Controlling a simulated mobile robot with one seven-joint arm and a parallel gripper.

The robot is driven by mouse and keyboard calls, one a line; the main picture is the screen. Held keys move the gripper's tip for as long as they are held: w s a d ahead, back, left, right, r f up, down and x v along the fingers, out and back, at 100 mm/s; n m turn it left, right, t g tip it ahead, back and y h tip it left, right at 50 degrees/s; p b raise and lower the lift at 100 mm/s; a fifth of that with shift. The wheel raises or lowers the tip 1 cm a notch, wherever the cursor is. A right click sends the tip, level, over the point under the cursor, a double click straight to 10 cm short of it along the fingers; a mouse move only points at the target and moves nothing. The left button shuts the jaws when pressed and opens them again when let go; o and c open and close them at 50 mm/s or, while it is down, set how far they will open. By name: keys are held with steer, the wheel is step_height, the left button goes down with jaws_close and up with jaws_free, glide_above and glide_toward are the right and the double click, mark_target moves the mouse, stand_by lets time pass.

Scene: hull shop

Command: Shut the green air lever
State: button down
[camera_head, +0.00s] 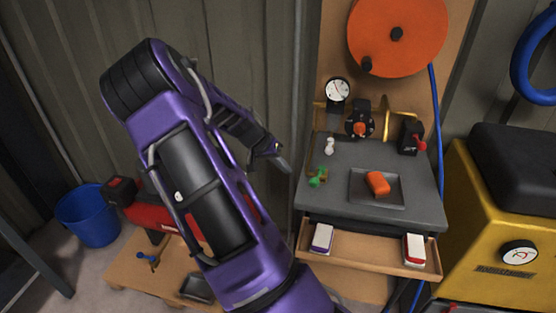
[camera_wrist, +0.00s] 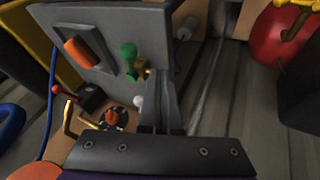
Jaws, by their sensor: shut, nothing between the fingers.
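The green air lever (camera_head: 316,179) sits on a small brass fitting at the left front of the grey bench top. In the wrist view the green lever (camera_wrist: 128,56) has a rounded knob and stands beside the brass fitting (camera_wrist: 144,68). My gripper (camera_head: 282,164) is shut and empty, left of the lever in the head view and apart from it. In the wrist view my gripper's fingers (camera_wrist: 160,78) lie together just right of the brass fitting; whether they touch it I cannot tell.
An orange object (camera_head: 377,183) lies in a shallow tray on the bench. A white-knobbed lever (camera_head: 329,145), a dial knob (camera_head: 360,124) and a red-tipped lever (camera_head: 419,142) stand behind. An open drawer (camera_head: 367,258) with two small boxes juts out below. The air left of the bench is free.

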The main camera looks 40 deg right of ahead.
mark_target(311, 183)
steer(key=s+d+f, duration=0.2)
steer(key=d+f, duration=0.1)
steer(key=shift+s+d+f, duration=0.15)
steer(key=shift+s+d, duration=0.1)
steer(key=shift+s, duration=0.1)
steer(key=shift+s+d+f, duration=0.15)
steer(key=shift+s+d, duration=0.2)
steer(key=shift+s, duration=0.1)
steer(key=shift+s+n+t+b, duration=0.3)
steer(key=shift+s+n+b, duration=0.1)
steer(key=shift+s+n, duration=0.25)
steer(key=shift+s+d, duration=0.2)
steer(key=shift+s, duration=0.4)
